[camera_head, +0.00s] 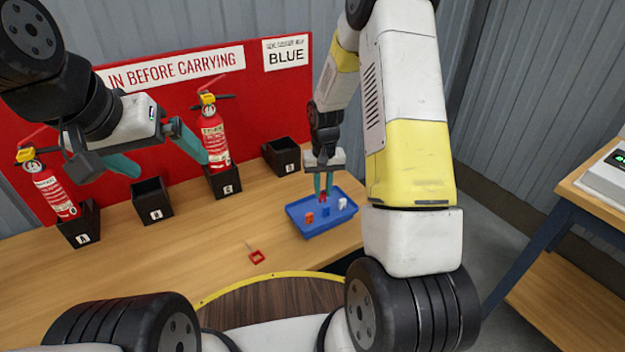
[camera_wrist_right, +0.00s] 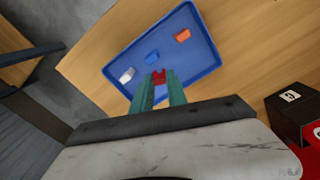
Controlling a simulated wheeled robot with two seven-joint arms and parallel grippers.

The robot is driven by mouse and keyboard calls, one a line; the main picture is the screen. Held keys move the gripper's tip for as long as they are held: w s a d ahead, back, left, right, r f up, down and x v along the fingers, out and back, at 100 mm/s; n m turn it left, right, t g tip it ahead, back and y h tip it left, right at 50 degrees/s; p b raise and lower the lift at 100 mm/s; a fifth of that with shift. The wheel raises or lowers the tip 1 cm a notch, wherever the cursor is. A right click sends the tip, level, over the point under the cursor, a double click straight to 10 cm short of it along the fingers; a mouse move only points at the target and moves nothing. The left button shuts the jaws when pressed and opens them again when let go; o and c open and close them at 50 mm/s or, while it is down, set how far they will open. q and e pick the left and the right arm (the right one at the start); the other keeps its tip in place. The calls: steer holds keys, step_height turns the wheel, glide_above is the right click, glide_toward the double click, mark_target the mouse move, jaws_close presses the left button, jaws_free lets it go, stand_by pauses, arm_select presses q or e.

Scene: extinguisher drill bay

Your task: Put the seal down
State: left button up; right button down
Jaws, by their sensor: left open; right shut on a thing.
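My right gripper (camera_head: 323,192) is shut on a small red seal (camera_wrist_right: 158,77) at its fingertips, over the blue tray (camera_head: 303,228). I cannot tell whether the red seal touches the tray floor. In the tray lie an orange seal (camera_head: 309,217), a blue seal (camera_head: 326,211) and a white seal (camera_head: 342,203). The right wrist view also shows the orange seal (camera_wrist_right: 182,35), the blue seal (camera_wrist_right: 152,57) and the white seal (camera_wrist_right: 127,75), apart from the held one. My left gripper (camera_head: 171,166) is open and empty, raised in front of the red board.
Fire extinguishers stand in the left black holder (camera_head: 80,230) and the third holder (camera_head: 223,183). The holder marked B (camera_head: 152,199) and the right holder (camera_head: 281,156) look empty. A red pin (camera_head: 256,257) lies on the table. A sign (camera_head: 286,52) reads BLUE.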

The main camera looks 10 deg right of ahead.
steer(key=shift+s+a+f, duration=0.1)
steer(key=shift+f, duration=1.45)
steer(key=shift+f, duration=0.1)
steer(key=c, duration=1.3)
jaws_free()
step_height(320, 180, up, 12)
step_height(320, 180, up, 11)
steer(key=t, duration=0.2)
glide_above(322, 193)
steer(key=s, duration=0.5)
steer(key=s+r+t, duration=0.1)
steer(key=s+r, duration=0.2)
steer(key=s, duration=0.3)
steer(key=s+a+r+t+y, duration=0.1)
steer(key=s+r, duration=0.3)
steer(key=s, duration=0.2)
steer(key=s+a+r+n+t+y, duration=0.1)
steer(key=s+r+t, duration=0.1)
steer(key=s+r, duration=0.2)
steer(key=shift+s+a+r, duration=0.1)
steer(key=shift+s+a, duration=0.05)
steer(key=shift+s, duration=0.5)
steer(key=shift+s+a+r, duration=0.1)
steer(key=shift+s, duration=0.55)
